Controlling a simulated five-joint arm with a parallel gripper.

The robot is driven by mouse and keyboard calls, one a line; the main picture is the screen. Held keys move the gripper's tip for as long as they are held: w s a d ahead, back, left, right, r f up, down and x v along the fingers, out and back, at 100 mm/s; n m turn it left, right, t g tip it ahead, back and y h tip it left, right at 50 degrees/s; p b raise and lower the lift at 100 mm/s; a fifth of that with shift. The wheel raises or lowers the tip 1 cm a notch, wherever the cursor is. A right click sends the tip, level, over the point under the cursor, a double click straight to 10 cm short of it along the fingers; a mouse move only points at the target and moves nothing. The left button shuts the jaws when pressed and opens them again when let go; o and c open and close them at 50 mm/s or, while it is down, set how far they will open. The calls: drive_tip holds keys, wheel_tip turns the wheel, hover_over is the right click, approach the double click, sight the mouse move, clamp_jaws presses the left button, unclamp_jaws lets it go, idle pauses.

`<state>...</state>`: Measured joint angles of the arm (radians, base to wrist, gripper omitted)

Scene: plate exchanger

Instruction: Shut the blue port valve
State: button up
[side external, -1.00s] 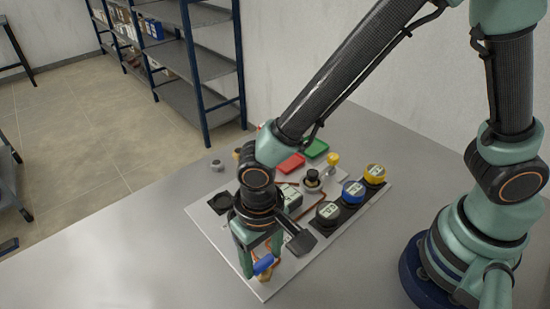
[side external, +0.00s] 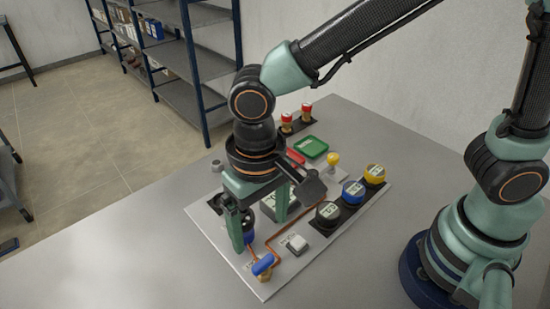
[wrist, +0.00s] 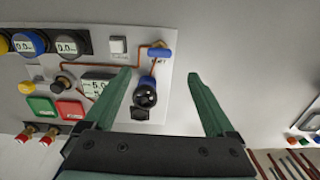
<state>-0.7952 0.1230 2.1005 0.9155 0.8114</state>
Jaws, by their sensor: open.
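The blue port valve (side external: 263,264) has a blue lever handle on a brass body at the front corner of the panel. In the wrist view its handle (wrist: 160,53) lies crosswise, just beyond my fingertips. My gripper (side external: 260,233) is open and empty, raised above the panel and behind the valve, apart from it. In the wrist view my gripper (wrist: 159,75) has its fingers wide apart, with a blue cylinder with a black top (wrist: 147,88) showing between them. That cylinder is partly hidden by a finger in the side view.
The panel (side external: 262,289) carries copper pipes, a white switch (side external: 297,243), and black, blue and yellow dials (side external: 353,192). A green button plate (side external: 311,147) and two red-capped fittings (side external: 306,113) are farther back. The table in front of the panel is clear.

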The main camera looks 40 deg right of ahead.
drive_tip(key=shift+r, duration=1.3)
drive_tip(key=w+d+r+t, duration=0.1)
drive_tip(key=d+r+t, duration=0.1)
drive_tip(key=d, duration=0.6)
drive_tip(key=w+d+r+t, duration=0.1)
drive_tip(key=d+r, duration=0.2)
drive_tip(key=d, duration=0.5)
drive_tip(key=w+d+r+t, duration=0.2)
drive_tip(key=d+r, duration=0.1)
drive_tip(key=d, duration=0.6)
drive_tip(key=shift+r+t, duration=0.3)
